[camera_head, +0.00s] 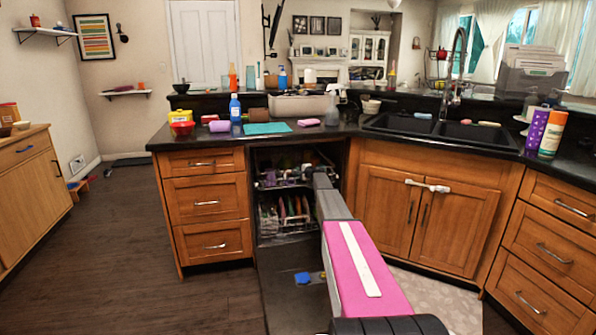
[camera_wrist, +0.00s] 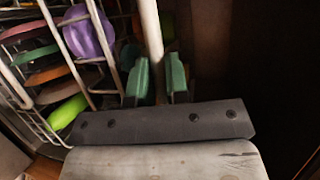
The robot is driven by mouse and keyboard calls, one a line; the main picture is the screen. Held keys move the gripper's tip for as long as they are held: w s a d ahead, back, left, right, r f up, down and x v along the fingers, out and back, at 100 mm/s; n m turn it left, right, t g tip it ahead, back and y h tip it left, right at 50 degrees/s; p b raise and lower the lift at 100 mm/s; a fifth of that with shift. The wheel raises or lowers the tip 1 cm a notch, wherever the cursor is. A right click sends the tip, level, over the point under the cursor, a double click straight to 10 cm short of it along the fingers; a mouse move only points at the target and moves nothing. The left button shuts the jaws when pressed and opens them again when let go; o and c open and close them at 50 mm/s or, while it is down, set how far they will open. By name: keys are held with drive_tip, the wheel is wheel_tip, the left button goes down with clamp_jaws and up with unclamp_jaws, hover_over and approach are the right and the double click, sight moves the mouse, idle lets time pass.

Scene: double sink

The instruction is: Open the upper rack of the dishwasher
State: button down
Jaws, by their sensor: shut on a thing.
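The dishwasher is open under the counter, its door (camera_head: 288,285) folded down in front. The upper rack (camera_head: 285,178) sits in the upper part of the opening and holds dishes that are hard to make out. My gripper (camera_wrist: 158,78) is at the right side of the opening, its tip largely hidden by my arm in the head view. In the wrist view its two green fingers are shut on a pale rod of the rack (camera_wrist: 150,35), with a purple item and coloured plates behind the wires at left.
The lower rack (camera_head: 284,213) holds several upright coloured plates. Drawers (camera_head: 207,205) flank the opening at left, and sink cabinet doors (camera_head: 428,220) at right. A blue object (camera_head: 302,278) lies on the lowered door.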

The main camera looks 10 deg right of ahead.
drive_tip(key=s, duration=3.8)
drive_tip(key=shift+s, duration=0.3)
drive_tip(key=c, duration=1.1)
unclamp_jaws()
drive_tip(key=shift+s, duration=0.1)
drive_tip(key=v, duration=1)
drive_tip(key=shift+s+d+r, duration=0.1)
drive_tip(key=shift+s+r, duration=0.05)
drive_tip(key=shift+s, duration=0.1)
